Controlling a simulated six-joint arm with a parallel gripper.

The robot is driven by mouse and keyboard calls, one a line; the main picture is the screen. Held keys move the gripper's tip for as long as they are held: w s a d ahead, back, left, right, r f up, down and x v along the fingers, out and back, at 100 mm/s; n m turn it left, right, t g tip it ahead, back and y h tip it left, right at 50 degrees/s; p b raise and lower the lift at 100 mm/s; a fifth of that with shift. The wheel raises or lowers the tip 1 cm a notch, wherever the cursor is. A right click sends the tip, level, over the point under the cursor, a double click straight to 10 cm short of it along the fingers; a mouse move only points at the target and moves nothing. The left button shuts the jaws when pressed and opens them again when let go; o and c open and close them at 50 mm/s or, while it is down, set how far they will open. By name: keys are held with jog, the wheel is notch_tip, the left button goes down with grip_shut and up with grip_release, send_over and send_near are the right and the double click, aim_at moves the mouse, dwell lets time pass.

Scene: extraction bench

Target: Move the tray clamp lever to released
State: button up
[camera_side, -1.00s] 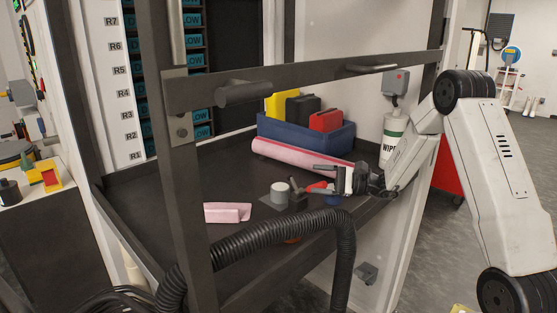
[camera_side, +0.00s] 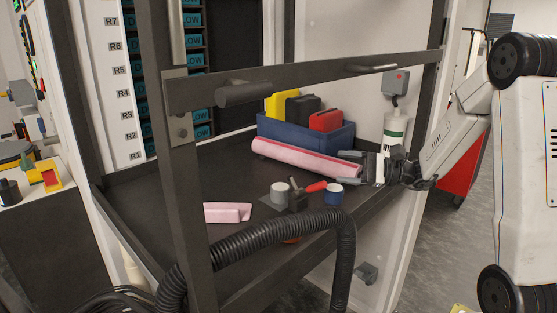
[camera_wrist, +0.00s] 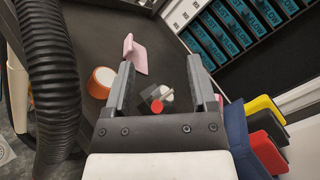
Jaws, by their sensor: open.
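The clamp lever has a red handle (camera_side: 316,187) on a dark base plate (camera_side: 293,203) on the black tray (camera_side: 150,190). In the side view the handle slants up to the right. In the wrist view its red end (camera_wrist: 157,106) shows between and beyond my fingers, beside a pale round piece. My gripper (camera_side: 343,168) is open and empty, to the right of the lever and a little above it, apart from it. Both fingers also show in the wrist view (camera_wrist: 161,75). I cannot tell the lever's exact setting.
A pink roll (camera_side: 300,158) lies behind the lever, before a blue bin (camera_side: 330,140). A black hose (camera_side: 270,232) and a frame bar (camera_side: 310,75) cross in front.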

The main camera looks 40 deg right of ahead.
jog(key=shift+s+a+r, duration=0.2)
jog(key=shift+s+r, duration=0.15)
jog(key=shift+s, duration=0.35)
jog(key=shift+s+a+r, duration=0.15)
jog(key=shift+s+r, duration=0.15)
jog(key=shift+s, duration=0.45)
jog(key=shift+s+a+r, duration=0.2)
jog(key=shift+s+r, duration=0.15)
jog(key=shift+s, duration=0.35)
jog(key=shift+g, duration=0.5)
jog(key=w+d+f, duration=0.2)
jog(key=d+f, duration=0.1)
jog(key=f, duration=0.1)
jog(key=w+d+f, duration=0.2)
jog(key=w+f, duration=0.1)
jog(key=f, duration=0.1)
jog(key=w+d+f, duration=0.3)
jog(key=f, duration=0.1)
jog(key=shift+w+d, duration=0.2)
jog(key=shift+d, duration=0.1)
